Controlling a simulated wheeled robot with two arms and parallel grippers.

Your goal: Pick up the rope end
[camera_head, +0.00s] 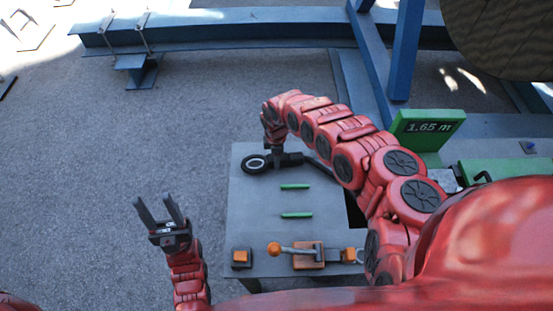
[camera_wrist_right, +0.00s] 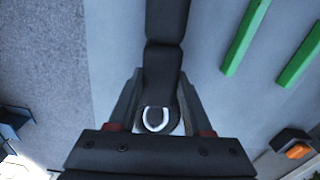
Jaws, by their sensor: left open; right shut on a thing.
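The rope end (camera_head: 289,159) is a black fitting with a pale-rimmed eye, over the grey table (camera_head: 243,205) near its far left corner. In the right wrist view the dark rope end (camera_wrist_right: 165,70) runs from the top edge down between my fingers, with the white-rimmed eye close to the palm. My right gripper (camera_head: 276,150) points down and is shut on the rope end; its fingers also show in the wrist view (camera_wrist_right: 160,88), one on each side. My left gripper (camera_head: 155,199) is open and empty, left of the table and apart from everything. The right arm hides part of the rope.
Two green strips (camera_head: 296,186) lie on the table. An orange-handled clamp (camera_head: 308,255) and a small orange block (camera_head: 241,257) sit at its near edge. A green sign reading 1.65 m (camera_head: 428,128) stands right. Blue beams (camera_head: 250,35) cross behind; a large reel (camera_head: 505,35) is upper right.

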